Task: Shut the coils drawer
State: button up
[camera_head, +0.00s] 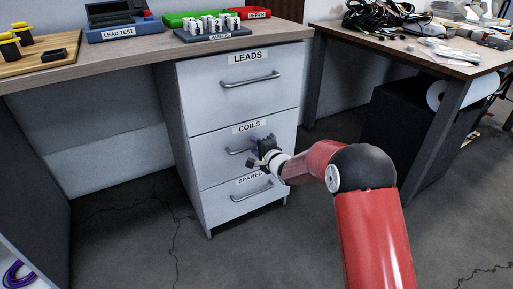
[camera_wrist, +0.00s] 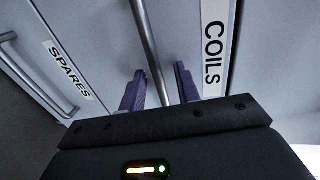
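The coils drawer (camera_head: 205,150) is the middle drawer of a grey cabinet, marked by a COILS label (camera_head: 249,127). Its front looks about level with the drawers above and below, though a small gap cannot be ruled out. My gripper (camera_head: 258,148) is at the drawer's bar handle (camera_head: 236,151) and hides the handle's right part. In the wrist view, the COILS label (camera_wrist: 213,45) is at the right. The handle (camera_wrist: 147,40) runs between the two spread fingers of my gripper (camera_wrist: 160,87). I see gaps beside the bar, so the fingers are not clamped on it.
The leads drawer (camera_head: 205,95) above and the spares drawer (camera_head: 222,207) below look shut. The worktop (camera_head: 150,55) holds a lead tester (camera_head: 122,20) and a rack of markers (camera_head: 212,31). A second table (camera_head: 400,55) stands to the right. The floor (camera_head: 130,235) in front is clear.

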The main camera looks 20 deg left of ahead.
jog(key=v, duration=0.7)
jog(key=shift+s+d, duration=0.25)
jog(key=shift+s, duration=0.05)
jog(key=shift+r, duration=0.1)
jog(key=s+d+r+n+h+p, duration=0.1)
jog(key=s+d+r+h, duration=0.15)
jog(key=d+r, duration=0.4)
jog(key=s+d+r+n+h, duration=0.1)
jog(key=s+d+r+h, duration=0.2)
jog(key=d, duration=0.6)
jog(key=s+d+r+n+h+p, duration=0.1)
jog(key=s+d+r+h, duration=0.1)
jog(key=d+r+h, duration=0.45)
jog(key=s+d+n+g, duration=0.1)
jog(key=s+d, duration=0.4)
jog(key=s, duration=0.4)
jog(key=s+d+n+g+p, duration=0.1)
jog(key=s+d+n+g, duration=0.1)
jog(key=s+d, duration=0.3)
jog(key=s+d+n+g+p, duration=0.1)
jog(key=s+d, duration=0.4)
jog(key=s, duration=0.8)
jog(key=shift+s+r+n, duration=0.2)
jog(key=shift+s+n, duration=0.15)
jog(key=shift+n, duration=0.15)
